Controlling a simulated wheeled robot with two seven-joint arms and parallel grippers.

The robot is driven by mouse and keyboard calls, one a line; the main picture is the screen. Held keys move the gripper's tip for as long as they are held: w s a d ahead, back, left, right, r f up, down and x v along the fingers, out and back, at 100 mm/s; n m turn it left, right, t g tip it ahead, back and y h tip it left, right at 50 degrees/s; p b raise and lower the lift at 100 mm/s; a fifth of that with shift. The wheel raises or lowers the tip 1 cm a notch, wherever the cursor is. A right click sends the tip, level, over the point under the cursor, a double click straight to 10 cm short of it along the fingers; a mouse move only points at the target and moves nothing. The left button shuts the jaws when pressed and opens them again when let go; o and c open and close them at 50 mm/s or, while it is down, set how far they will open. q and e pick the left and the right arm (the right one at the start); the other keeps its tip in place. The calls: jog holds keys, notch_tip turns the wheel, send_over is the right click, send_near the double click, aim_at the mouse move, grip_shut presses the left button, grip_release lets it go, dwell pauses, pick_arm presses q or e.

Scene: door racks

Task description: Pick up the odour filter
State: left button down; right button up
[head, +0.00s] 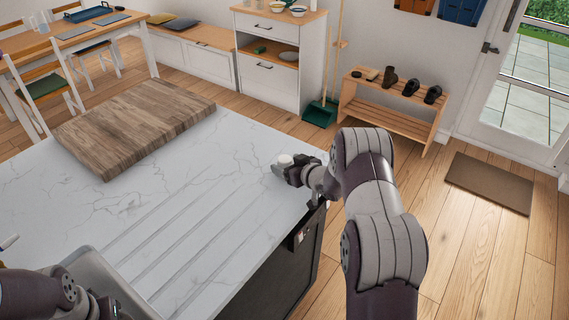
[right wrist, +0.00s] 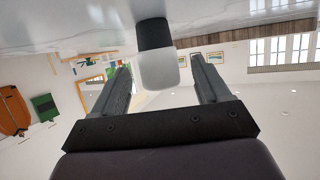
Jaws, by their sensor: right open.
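A small upright cylinder, white at one end and black at the end on the worktop, is the likely odour filter (right wrist: 156,70). In the head view its white top (head: 285,160) shows near the worktop's right edge. My right gripper (head: 282,172) is low over the worktop at this cylinder. In the right wrist view, which is upside down, the open fingers (right wrist: 161,64) point towards it. The white end appears between the fingertips, with gaps on both sides. My left arm shows at the bottom left of the head view; its fingers cannot be made out.
A thick wooden board (head: 137,121) lies on the far left of the white marble worktop (head: 215,185). Grooves run across the near part. The worktop between board and right gripper is clear. A wooden shoe rack (head: 392,106) and doormat (head: 490,183) are beyond, on the floor.

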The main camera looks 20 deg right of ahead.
jog(key=x, duration=0.2)
jog(key=shift+w+f, duration=0.15)
jog(key=shift+w, duration=0.1)
jog(key=shift+s, duration=0.1)
jog(key=c, duration=1.1)
jog(key=shift+o, duration=0.2)
